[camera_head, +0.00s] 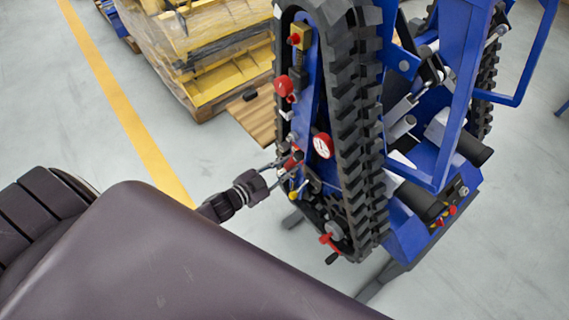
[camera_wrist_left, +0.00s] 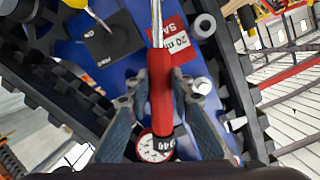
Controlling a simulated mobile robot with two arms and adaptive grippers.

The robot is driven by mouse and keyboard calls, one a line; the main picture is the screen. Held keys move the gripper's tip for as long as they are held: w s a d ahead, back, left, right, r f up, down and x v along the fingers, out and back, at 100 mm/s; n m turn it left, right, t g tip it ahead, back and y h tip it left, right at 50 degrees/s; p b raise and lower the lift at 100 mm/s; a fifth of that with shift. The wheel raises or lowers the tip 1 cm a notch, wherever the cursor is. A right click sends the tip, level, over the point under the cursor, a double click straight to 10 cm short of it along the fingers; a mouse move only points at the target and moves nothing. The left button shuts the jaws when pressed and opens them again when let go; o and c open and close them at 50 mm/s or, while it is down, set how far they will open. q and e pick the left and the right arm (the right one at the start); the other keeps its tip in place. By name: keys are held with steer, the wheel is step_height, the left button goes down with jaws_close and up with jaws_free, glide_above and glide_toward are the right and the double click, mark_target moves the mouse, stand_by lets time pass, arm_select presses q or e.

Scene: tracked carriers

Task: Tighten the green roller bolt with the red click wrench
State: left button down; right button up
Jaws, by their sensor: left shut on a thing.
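My left gripper (camera_head: 281,173) reaches the blue side plate of the upright tracked carrier (camera_head: 308,95). In the left wrist view my left gripper (camera_wrist_left: 160,96) is shut on the red handle of the click wrench (camera_wrist_left: 161,85). The wrench's silver shaft runs up out of the top of that view, so its head is hidden. In the head view the wrench (camera_head: 292,160) shows only as a small red patch by the fingers. I cannot make out a green roller bolt in either view. My right gripper is not in view.
A red placard (camera_wrist_left: 181,42) and a black block (camera_wrist_left: 108,45) are on the blue plate. The black track (camera_head: 355,120) surrounds the plate. A yellow-edged pallet stack (camera_head: 205,50) stands behind.

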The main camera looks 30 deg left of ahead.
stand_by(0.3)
arm_select(q)
steer(key=shift+s+d+f+m+b, duration=0.1)
steer(key=shift+d+f+m+b, duration=0.1)
steer(key=shift+d+m+b, duration=0.15)
steer(key=shift+s+d, duration=0.1)
steer(key=shift+d, duration=0.15)
steer(key=shift+m, duration=0.25)
steer(key=shift+s+d+f+m+b, duration=0.2)
steer(key=shift+d+f+m+b, duration=0.2)
steer(key=shift+d+b, duration=0.15)
